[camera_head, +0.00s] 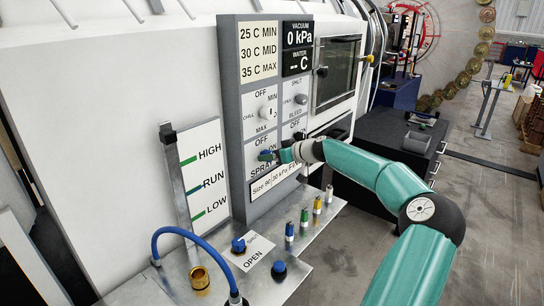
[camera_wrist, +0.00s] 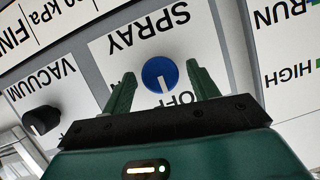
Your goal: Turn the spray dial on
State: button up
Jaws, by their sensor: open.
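The spray dial is a round blue knob (camera_wrist: 160,74) on a white plate marked SPRAY and OFF, seen upside down in the wrist view. Its white pointer line is towards the word OFF. My gripper (camera_wrist: 160,70) is open, with one green finger on each side of the knob. I cannot tell whether the fingers touch it. In the head view my gripper (camera_head: 268,156) is at the lower left of the grey control panel (camera_head: 233,130), beside the SPRAY label, and the knob is mostly hidden there.
A black vacuum knob (camera_wrist: 41,120) sits close beside the spray plate. A white chill knob (camera_head: 266,112) is above. A metal shelf (camera_head: 318,226) below holds several coloured fittings and a blue hose (camera_head: 188,232). A level gauge (camera_head: 203,178) stands to the left.

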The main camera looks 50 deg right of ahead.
jog(key=c, duration=1)
jog(key=m+t+y, duration=0.1)
jog(key=m+y, duration=0.1)
jog(key=m, duration=0.2)
jog(key=m+t+y, duration=0.1)
jog(key=m+y, duration=0.1)
jog(key=m, duration=0.3)
jog(key=f+m+t+y, duration=0.1)
jog(key=m+y, duration=0.1)
jog(key=m, duration=0.2)
jog(key=shift+d+m+t, duration=0.3)
jog(key=shift+m, duration=0.4)
